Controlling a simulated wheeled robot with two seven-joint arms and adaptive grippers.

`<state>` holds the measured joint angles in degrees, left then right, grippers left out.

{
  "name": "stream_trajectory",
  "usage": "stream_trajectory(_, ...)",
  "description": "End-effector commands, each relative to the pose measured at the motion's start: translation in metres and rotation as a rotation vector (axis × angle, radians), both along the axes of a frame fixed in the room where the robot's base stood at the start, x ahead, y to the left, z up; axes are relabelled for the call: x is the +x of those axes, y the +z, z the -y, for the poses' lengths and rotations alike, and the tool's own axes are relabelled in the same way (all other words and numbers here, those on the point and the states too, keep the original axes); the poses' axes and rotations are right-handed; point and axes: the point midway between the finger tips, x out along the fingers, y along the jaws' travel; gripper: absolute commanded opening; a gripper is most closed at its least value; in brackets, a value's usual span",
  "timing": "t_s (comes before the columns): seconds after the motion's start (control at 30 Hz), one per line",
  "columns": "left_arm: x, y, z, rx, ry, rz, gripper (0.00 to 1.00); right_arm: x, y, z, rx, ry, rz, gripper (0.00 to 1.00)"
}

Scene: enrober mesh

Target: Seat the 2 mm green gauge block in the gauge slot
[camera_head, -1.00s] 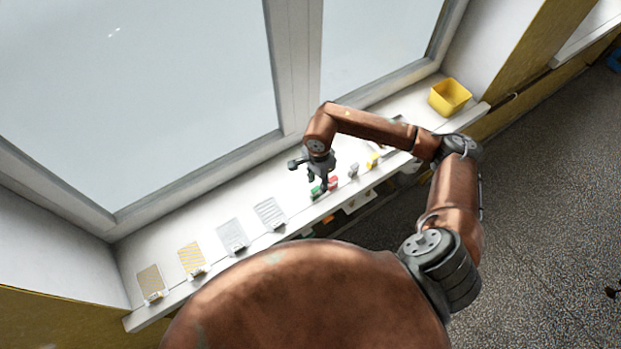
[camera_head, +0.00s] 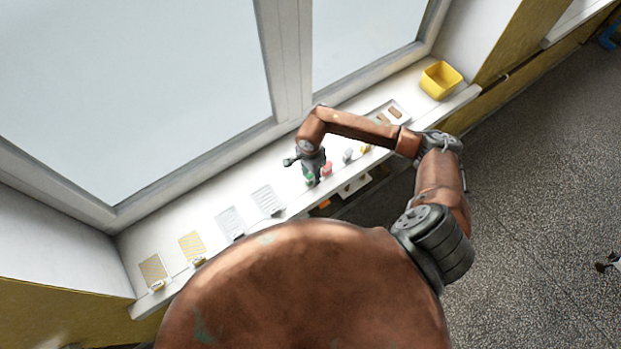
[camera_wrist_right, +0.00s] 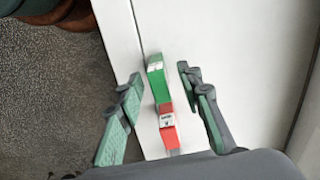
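The green block (camera_wrist_right: 158,86) stands on the white sill in the right wrist view, with a red block (camera_wrist_right: 167,127) just beside it. In the head view the green block (camera_head: 308,179) shows small beside my right gripper (camera_head: 315,178), and the red block (camera_head: 327,170) is just to its right. My right gripper (camera_wrist_right: 160,77) is open, with one finger on each side of the green block and gaps between. I cannot make out the gauge slot. My left gripper is not in view.
The white sill (camera_head: 232,185) runs below the window. A grey block (camera_head: 347,155) and a yellow block (camera_head: 366,149) stand to the right. A tray with brown bars (camera_head: 395,112) and a yellow bin (camera_head: 441,80) are farther right.

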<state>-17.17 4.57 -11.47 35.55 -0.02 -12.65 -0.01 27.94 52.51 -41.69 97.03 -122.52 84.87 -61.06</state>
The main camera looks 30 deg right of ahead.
Motion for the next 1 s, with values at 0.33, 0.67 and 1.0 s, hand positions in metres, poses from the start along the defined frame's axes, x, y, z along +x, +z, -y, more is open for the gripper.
stream_trajectory(0.33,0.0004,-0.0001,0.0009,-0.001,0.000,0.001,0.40,0.0003,0.0003,-0.0011,0.001,0.001,0.000,0.11)
stream_trajectory(0.67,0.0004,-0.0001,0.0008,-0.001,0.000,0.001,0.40,0.0004,0.0005,-0.0010,0.001,0.001,0.000,0.00)
stream_trajectory(1.0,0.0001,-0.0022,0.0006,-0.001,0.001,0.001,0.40,0.0011,0.0038,-0.0010,0.000,0.002,0.001,0.00)
